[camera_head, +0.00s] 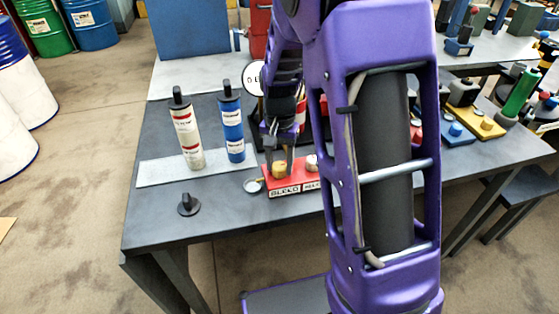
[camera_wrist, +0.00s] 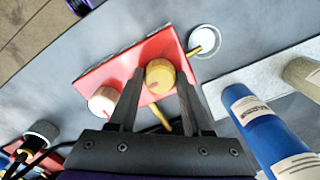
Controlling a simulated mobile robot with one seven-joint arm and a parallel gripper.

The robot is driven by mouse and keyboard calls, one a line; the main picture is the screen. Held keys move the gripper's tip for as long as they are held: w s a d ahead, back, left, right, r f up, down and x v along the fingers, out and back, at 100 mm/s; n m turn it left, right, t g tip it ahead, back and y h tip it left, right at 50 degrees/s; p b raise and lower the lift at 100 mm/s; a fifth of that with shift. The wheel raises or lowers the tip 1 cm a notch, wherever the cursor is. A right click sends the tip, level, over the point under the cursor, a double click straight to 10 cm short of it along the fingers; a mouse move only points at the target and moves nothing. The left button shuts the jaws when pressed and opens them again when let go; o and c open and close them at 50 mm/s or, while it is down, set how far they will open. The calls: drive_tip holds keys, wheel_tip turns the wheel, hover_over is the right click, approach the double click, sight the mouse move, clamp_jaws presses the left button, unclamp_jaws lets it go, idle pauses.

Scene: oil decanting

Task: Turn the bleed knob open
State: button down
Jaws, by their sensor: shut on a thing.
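The bleed knob is a yellow cap on a red block with a "BLEED" label, and it shows in the head view (camera_head: 279,171) and the wrist view (camera_wrist: 159,73). A small reddish mark is on its face. My gripper (camera_wrist: 160,82) is shut on the knob, with one black finger on each side of it. In the head view my gripper (camera_head: 279,155) comes down on the knob from above. The red block (camera_head: 283,189) sits on the grey table. A paler second knob (camera_wrist: 103,101) stands beside the bleed knob on the same block, outside my fingers.
A small round dish (camera_head: 251,186) lies beside the block, under a brass spout (camera_wrist: 194,51). A white bottle (camera_head: 187,135) and a blue bottle (camera_head: 232,128) stand on a pale strip (camera_head: 155,175). A black stopper-like piece (camera_head: 188,204) lies near the table's front edge.

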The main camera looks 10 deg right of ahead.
sight(280, 165)
idle(0.4)
drive_tip(key=shift+c, duration=1.7)
unclamp_jaws()
drive_tip(key=shift+r, duration=0.15)
wheel_tip(280, 165, up, 17)
drive_tip(key=p, duration=0.2)
drive_tip(key=shift+r, duration=0.1)
